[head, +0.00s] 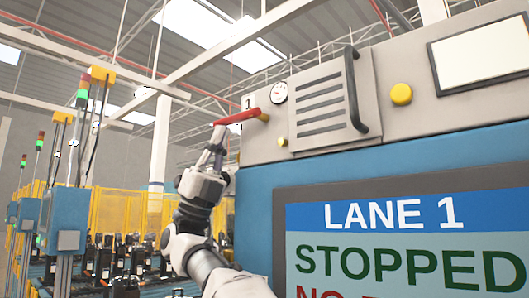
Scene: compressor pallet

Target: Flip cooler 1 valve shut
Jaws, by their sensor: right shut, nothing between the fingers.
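The cooler 1 valve shows as a red lever (238,117) on the upper left corner of the grey machine housing, below a label "1". The lever lies nearly level and points left from its brass-coloured pivot (264,117). My right gripper (219,131) is shut and empty. Its fingertips are just under the lever's outer left end; I cannot tell whether they touch it. My left gripper is not in view.
A round gauge (279,93), a vented panel with a dark handle (354,90) and a yellow knob (401,94) are right of the lever. Below is a screen (400,240) reading "LANE 1 STOPPED". Open air lies left of the lever.

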